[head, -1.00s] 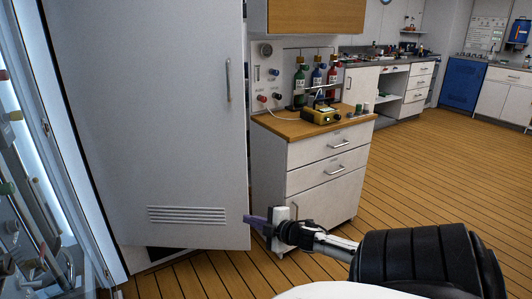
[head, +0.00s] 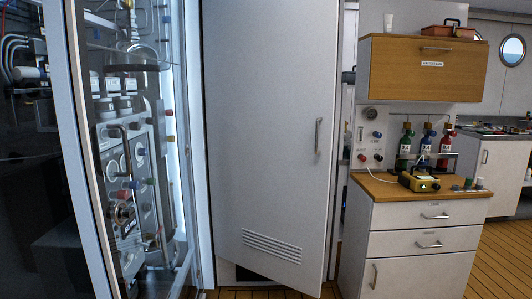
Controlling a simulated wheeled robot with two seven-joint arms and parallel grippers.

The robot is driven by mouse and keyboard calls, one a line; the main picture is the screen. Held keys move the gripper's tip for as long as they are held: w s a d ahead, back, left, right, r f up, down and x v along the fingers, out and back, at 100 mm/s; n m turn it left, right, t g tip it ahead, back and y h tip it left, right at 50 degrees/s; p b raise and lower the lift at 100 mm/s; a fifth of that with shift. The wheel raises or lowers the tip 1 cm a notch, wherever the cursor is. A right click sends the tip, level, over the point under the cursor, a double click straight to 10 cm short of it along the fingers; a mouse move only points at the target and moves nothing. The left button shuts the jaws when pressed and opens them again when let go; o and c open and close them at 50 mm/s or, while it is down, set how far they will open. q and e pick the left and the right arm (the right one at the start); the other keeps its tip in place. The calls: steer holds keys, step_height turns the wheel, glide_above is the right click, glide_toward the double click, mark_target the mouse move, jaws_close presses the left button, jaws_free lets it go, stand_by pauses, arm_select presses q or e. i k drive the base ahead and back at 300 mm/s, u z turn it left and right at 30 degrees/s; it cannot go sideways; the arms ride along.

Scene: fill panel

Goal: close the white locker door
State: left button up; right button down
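The white locker door (head: 265,120) stands in the middle of the head view. It is a tall flat panel with a vertical handle (head: 318,135) near its right edge and a slotted vent (head: 272,247) low down. Its bottom edge slants down to the right, towards me, so the door looks ajar, hinged on the left. A dark gap (head: 252,275) shows beneath it. Most of the locker's inside is hidden behind the door. Neither of my grippers is in view.
A glass-fronted cabinet (head: 75,150) with lit piping stands at left. Wooden floor (head: 503,262) shows at lower right.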

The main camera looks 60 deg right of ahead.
mark_target(270, 65)
steer(key=z, duration=1.5)
steer(key=i, duration=1.15)
steer(key=z, duration=0.15)
